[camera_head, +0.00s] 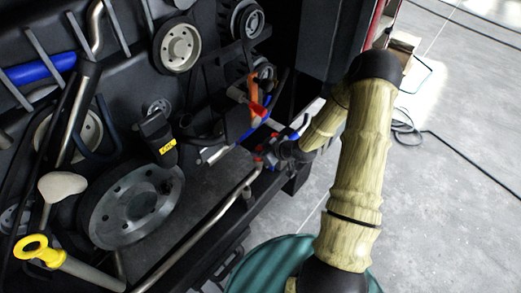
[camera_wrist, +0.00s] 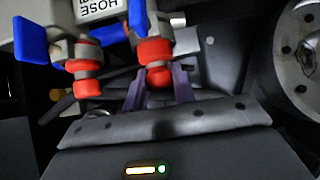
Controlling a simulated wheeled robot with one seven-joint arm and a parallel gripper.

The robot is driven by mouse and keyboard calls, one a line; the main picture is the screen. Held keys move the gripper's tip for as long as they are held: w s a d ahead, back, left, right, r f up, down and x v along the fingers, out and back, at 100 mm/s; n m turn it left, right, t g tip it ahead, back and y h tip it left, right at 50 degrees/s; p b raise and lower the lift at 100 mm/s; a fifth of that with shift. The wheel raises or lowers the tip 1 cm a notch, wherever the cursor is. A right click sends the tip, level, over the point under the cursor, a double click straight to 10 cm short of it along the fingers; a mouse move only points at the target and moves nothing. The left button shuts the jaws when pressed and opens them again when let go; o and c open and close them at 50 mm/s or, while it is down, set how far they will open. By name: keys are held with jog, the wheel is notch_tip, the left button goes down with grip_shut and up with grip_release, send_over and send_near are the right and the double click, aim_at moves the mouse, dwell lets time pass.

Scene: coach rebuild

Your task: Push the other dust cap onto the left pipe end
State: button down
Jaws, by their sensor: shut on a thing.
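In the wrist view, two grey pipe ends with blue levers hang side by side under a pale block lettered HOSE. The pipe end on the left of that view (camera_wrist: 86,50) has a red cap (camera_wrist: 88,88) at its tip. The one on the right (camera_wrist: 155,28) has a red ring and below it a rounded red cap (camera_wrist: 159,77). My gripper (camera_wrist: 159,90) is shut on this right-hand cap, its purple fingers on either side. The cap is in line with the pipe end and looks close against it; full seating cannot be told. In the head view my gripper (camera_head: 268,157) is small and partly hidden.
A large grey disc (camera_head: 130,205), a black tool with a yellow label (camera_head: 158,138) and a yellow-handled tool (camera_head: 35,250) lie left of my arm. A metal rail (camera_head: 195,235) edges the dark bay. Grey floor (camera_head: 450,200) is open at the right.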

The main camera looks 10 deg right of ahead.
jog(key=shift+f+b, duration=0.4)
jog(key=shift+f, duration=0.15)
jog(key=c, duration=0.7)
grip_release()
jog(key=shift+p+v, duration=2.45)
jog(key=shift+v, duration=1.5)
jog(key=shift+d+r, duration=0.1)
jog(key=p+v, duration=0.2)
jog(key=v, duration=1.5)
jog(key=shift+r, duration=0.1)
